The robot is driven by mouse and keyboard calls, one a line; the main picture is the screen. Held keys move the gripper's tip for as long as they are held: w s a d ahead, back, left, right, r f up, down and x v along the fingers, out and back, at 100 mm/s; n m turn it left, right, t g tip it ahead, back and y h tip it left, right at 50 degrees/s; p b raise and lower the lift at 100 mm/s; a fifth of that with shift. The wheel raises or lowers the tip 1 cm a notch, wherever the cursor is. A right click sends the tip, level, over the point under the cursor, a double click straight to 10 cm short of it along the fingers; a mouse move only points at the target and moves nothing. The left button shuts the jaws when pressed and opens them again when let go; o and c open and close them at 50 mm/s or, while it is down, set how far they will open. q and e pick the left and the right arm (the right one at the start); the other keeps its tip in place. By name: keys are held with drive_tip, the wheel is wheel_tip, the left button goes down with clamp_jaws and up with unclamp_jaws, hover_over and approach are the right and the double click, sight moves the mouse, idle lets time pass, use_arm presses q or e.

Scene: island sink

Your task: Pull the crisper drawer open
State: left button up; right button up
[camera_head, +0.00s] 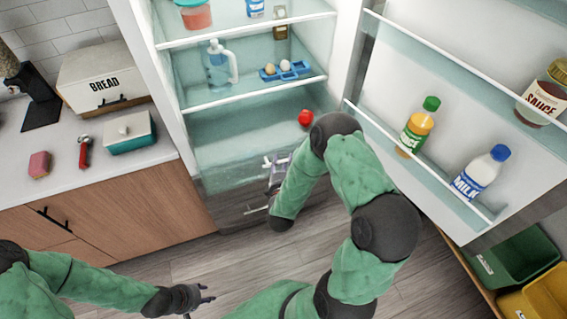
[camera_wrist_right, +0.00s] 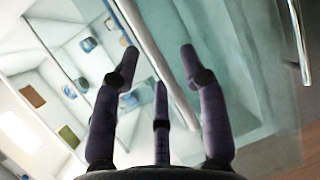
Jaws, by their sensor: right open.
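The crisper drawer (camera_head: 224,203) is the clear greenish box at the bottom of the open fridge. Its front looks flush with the fridge, though my right arm hides part of it. A thin metal handle (camera_head: 256,210) shows low on its front; a bar that looks like this handle (camera_wrist_right: 300,45) is at the upper right of the wrist view. My right gripper (camera_head: 277,164) is at the drawer's upper front, above the handle and apart from it. In the wrist view its fingers (camera_wrist_right: 160,65) are spread and empty. My left gripper (camera_head: 200,297) is open and empty over the floor.
The fridge door (camera_head: 375,112) stands open at the right, holding bottles. A red tomato-like item (camera_head: 305,118) lies on the lowest shelf. The counter (camera_head: 100,170) is at the left; bins (camera_head: 515,258) stand lower right. Wooden floor before the fridge is clear.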

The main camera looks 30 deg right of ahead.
drive_tip(key=v, duration=1.2)
drive_tip(key=shift+w, duration=0.1)
